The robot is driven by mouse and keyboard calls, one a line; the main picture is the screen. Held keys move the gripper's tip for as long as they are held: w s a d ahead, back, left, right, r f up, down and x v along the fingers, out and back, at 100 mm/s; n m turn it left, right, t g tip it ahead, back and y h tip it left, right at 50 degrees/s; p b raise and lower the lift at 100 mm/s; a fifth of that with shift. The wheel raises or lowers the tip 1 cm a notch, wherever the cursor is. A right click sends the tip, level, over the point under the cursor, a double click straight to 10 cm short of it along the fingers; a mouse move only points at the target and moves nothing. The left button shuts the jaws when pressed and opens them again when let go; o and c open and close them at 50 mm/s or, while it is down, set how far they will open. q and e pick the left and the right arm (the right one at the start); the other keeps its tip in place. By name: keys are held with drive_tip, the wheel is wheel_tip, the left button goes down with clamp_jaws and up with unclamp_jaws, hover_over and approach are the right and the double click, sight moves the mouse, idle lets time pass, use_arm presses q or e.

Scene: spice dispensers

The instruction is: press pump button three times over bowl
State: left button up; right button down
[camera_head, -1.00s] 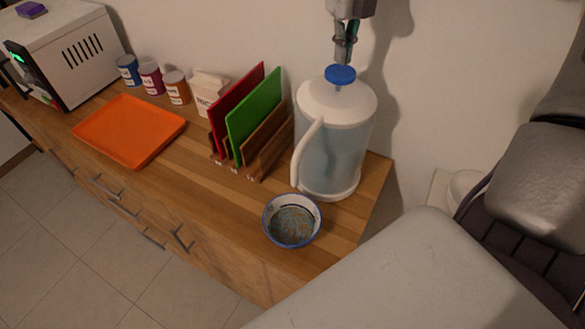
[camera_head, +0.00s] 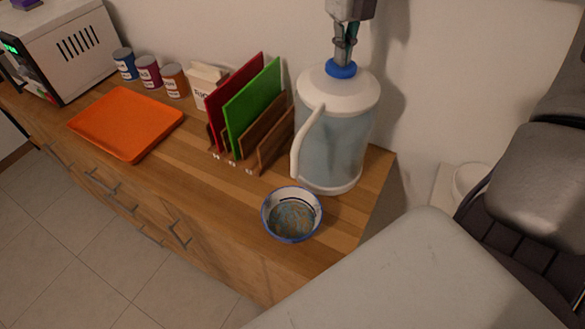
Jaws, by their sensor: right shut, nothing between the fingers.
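The pump dispenser (camera_head: 337,131) is a large clear jug with a white lid, white base and white side handle. It stands upright near the right end of the wooden counter. Its blue pump button (camera_head: 341,69) is on top of the lid. My right gripper (camera_head: 344,61) points straight down with its fingers shut, its tips at the top of the button and seemingly touching it. The bowl (camera_head: 292,214), white with a blue rim and a patterned inside, sits on the counter in front of the dispenser. My left gripper is not in view.
Left of the dispenser stands a wooden rack (camera_head: 274,146) with red and green boards. Further left are a carton (camera_head: 204,87), several small jars (camera_head: 149,73), an orange tray (camera_head: 126,124) and a white appliance (camera_head: 63,48). The wall is close behind; the counter ends at right.

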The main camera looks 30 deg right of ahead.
drive_tip(key=shift+f, duration=0.45)
drive_tip(key=shift+r, duration=0.1)
drive_tip(key=shift+r+p, duration=1.2)
drive_tip(key=shift+r, duration=1)
wheel_tip(320, 180, up, 6)
drive_tip(key=p, duration=0.4)
